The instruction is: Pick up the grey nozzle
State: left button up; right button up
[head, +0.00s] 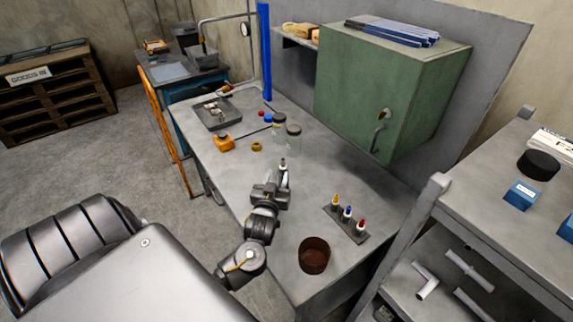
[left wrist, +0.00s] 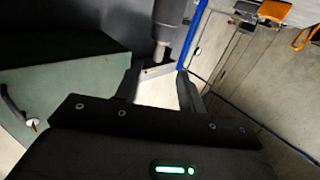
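The grey nozzle (head: 283,163) stands out just past the fingertips of my left gripper (head: 282,181) in the head view, over the middle of the workbench. In the left wrist view, the nozzle (left wrist: 168,22) is a dark grey cylinder with a narrower end. That end points into the gap between the fingers of my left gripper (left wrist: 160,83). The fingers are spread, with a bright gap between them, and I see no clear contact with the nozzle. The nozzle's base is hidden. My right gripper is not in view.
A rack with yellow, blue and red-marked nozzles (head: 347,217) and a brown cup (head: 314,256) are on the workbench (head: 220,150), right of my left arm. Glass jars (head: 293,137) stand behind the gripper. A green cabinet (head: 370,100) hangs over the back. A shelf (head: 480,225) stands right.

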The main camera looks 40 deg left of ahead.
aim_at(282, 163)
pick_arm(q)
jog(key=p+x, duration=0.1)
jog(key=x, duration=0.3)
jog(key=shift+w+a+r, duration=0.1)
jog(key=shift+w+a, duration=0.1)
jog(key=shift+w, duration=0.15)
jog(key=shift+w+a+r, duration=0.1)
jog(key=shift+w+r, duration=0.05)
jog(key=shift+w, duration=0.15)
jog(key=p+x, duration=0.1)
jog(key=x, duration=0.2)
jog(key=shift+w+p, duration=0.3)
jog(key=shift+p, duration=0.1)
jog(key=shift+w+a, duration=0.2)
jog(key=shift+w, duration=0.15)
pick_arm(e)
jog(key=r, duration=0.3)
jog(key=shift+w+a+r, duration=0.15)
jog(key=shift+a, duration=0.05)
pick_arm(q)
grip_shut()
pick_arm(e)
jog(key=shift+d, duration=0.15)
